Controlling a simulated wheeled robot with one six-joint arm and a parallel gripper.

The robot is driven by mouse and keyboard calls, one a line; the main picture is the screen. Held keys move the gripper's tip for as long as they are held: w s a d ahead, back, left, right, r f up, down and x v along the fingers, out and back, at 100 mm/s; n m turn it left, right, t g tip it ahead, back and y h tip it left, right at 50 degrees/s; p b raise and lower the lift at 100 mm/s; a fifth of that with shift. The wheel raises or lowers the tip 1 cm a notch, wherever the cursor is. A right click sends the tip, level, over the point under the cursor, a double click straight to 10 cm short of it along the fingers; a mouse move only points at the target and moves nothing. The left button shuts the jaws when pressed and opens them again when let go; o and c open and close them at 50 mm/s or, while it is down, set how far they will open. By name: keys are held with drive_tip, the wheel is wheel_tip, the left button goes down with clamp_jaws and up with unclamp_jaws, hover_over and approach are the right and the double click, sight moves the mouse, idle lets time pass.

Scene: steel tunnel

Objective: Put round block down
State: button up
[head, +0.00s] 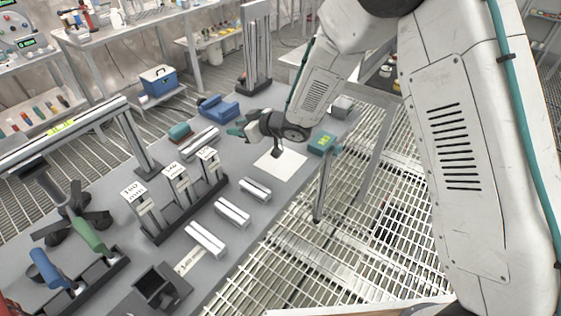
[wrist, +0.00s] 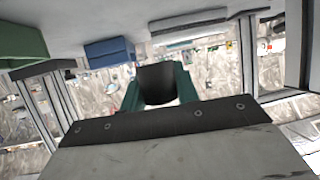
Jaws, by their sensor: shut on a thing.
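My gripper (head: 243,129) is above the grey table near its far right part, pointing left in the head view. In the wrist view, its two teal fingers (wrist: 160,92) are shut on a dark round block (wrist: 157,82), one finger on each side. In the head view the block is too small and covered to make out clearly. The block appears held clear of the table surface, which fills the top of the wrist view. A white square sheet (head: 287,166) lies on the table below and to the right of my gripper.
A teal box with a display (head: 322,143) stands at the right edge. A tall metal post (head: 257,50) rises behind.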

drive_tip(key=shift+n+g+y, duration=0.3)
drive_tip(key=shift+n+g, duration=0.3)
drive_tip(key=a, duration=0.1)
drive_tip(key=s+a, duration=0.1)
drive_tip(key=a, duration=0.1)
drive_tip(key=a+f, duration=0.1)
drive_tip(key=shift+s+a+f, duration=0.1)
drive_tip(key=shift+s+a, duration=0.15)
drive_tip(key=shift+s, duration=0.15)
drive_tip(key=shift+s+a+f, duration=0.1)
drive_tip(key=shift+s+f, duration=0.05)
drive_tip(key=shift+s, duration=0.05)
approach(259, 155)
drive_tip(key=a, duration=0.1)
drive_tip(key=w+a+r, duration=0.1)
drive_tip(key=a+r, duration=0.1)
drive_tip(key=shift+w+a, duration=0.25)
drive_tip(key=shift+w, duration=0.1)
drive_tip(key=shift+d+f, duration=0.15)
drive_tip(key=shift+f, duration=1.55)
drive_tip(key=shift+f, duration=0.1)
drive_tip(key=o, duration=1.1)
